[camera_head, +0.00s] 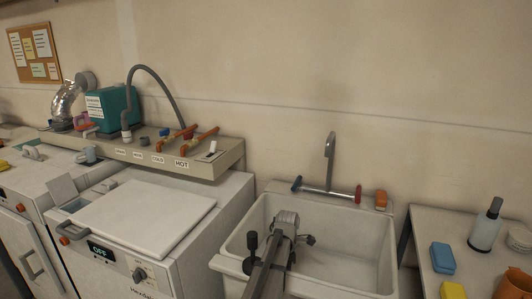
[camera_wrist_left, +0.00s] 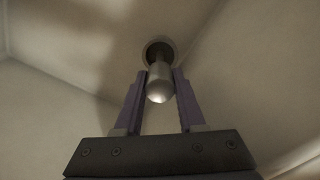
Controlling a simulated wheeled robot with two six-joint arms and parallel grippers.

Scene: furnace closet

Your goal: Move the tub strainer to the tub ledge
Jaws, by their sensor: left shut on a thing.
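My left arm reaches over the white utility tub (camera_head: 362,272) in the head view, and its wrist hides the gripper's fingers there. In the left wrist view my left gripper (camera_wrist_left: 160,88) is shut on the tub strainer (camera_wrist_left: 159,84), a grey metal piece with a rounded end between the two purple fingers. A round, dark-centred drain ring (camera_wrist_left: 158,46) shows right behind the strainer. I cannot tell whether the strainer is seated in it or just clear. The tub ledge (camera_head: 335,204) runs along the back of the tub, under the faucet. My right gripper is out of view.
The faucet (camera_head: 329,165) with blue and red handles stands on the ledge, with an orange item (camera_head: 381,200) at its right end. A washer (camera_head: 150,215) stands left of the tub. A table at right holds a bottle (camera_head: 486,226) and a blue sponge (camera_head: 443,258).

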